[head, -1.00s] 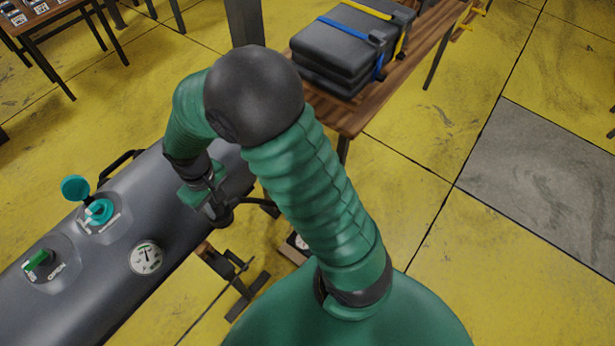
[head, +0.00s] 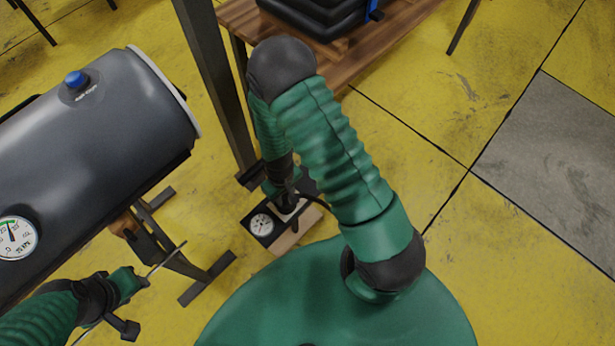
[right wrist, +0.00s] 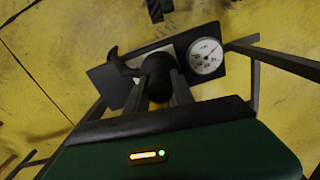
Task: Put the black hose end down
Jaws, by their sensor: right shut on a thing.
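My right gripper (head: 287,200) points down just over the pump with the round gauge (head: 262,225). In the right wrist view, its two fingers (right wrist: 160,97) are shut on a dark round piece, which I take as the black hose end (right wrist: 157,70). The hose end itself is mostly hidden there by the gripper. The gauge also shows in the right wrist view (right wrist: 205,56). My left gripper (head: 140,300) is at the lower left; its jaw opening is unclear.
A dark post (head: 215,80) and a wooden table (head: 345,62) stand behind my right arm. Yellow floor (head: 400,130) is clear at the right.

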